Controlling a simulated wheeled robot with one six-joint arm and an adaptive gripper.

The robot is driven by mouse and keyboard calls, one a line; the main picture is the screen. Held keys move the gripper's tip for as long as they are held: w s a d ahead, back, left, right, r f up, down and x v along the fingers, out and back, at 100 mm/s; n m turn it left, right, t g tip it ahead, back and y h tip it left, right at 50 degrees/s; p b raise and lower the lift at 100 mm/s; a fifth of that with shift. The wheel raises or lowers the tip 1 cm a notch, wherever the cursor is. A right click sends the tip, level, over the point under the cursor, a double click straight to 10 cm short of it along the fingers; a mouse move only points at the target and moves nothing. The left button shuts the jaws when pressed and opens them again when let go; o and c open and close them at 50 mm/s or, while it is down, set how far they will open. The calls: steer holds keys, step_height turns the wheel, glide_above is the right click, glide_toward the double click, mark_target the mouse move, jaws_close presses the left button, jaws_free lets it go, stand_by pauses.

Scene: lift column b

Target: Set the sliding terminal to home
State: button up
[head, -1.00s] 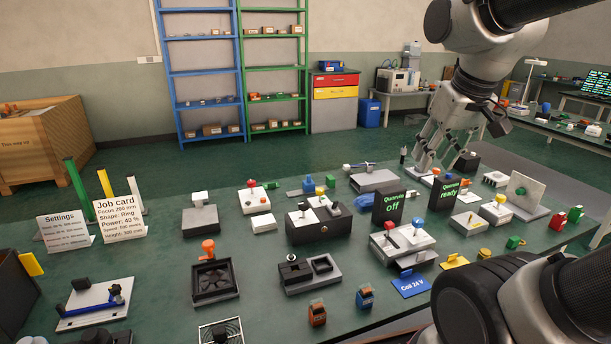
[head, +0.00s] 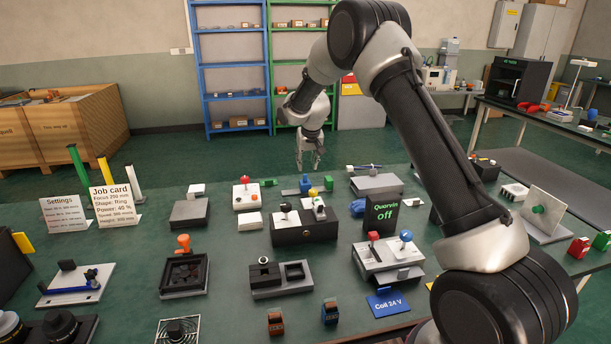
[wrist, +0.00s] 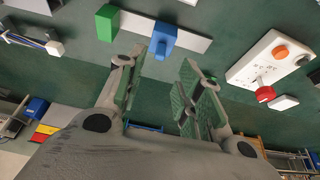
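A blue block (head: 305,184) sits on a flat grey strip (head: 288,192) toward the back middle of the bench, with a green block (head: 328,183) at the strip's right end. This looks like the sliding terminal, but no readable label confirms it. In the wrist view the blue block (wrist: 164,40), grey strip (wrist: 196,41) and green block (wrist: 107,22) show beyond the fingers. My gripper (head: 309,166) points down above and behind the strip, apart from it. In the wrist view my gripper (wrist: 158,90) has its fingers spread with nothing between them.
A white box with a red button (head: 245,194) stands left of the strip. A dark box with levers (head: 305,228) and a yellow piece (head: 313,192) stand in front. A screen reading "Quarvin Off" (head: 380,215) is to the right. The Job card (head: 115,207) stands left.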

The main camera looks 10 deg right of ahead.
mark_target(306, 175)
steer(key=x, duration=0.7)
steer(key=shift+f, duration=0.3)
jaws_close()
steer(key=shift+d, duration=0.1)
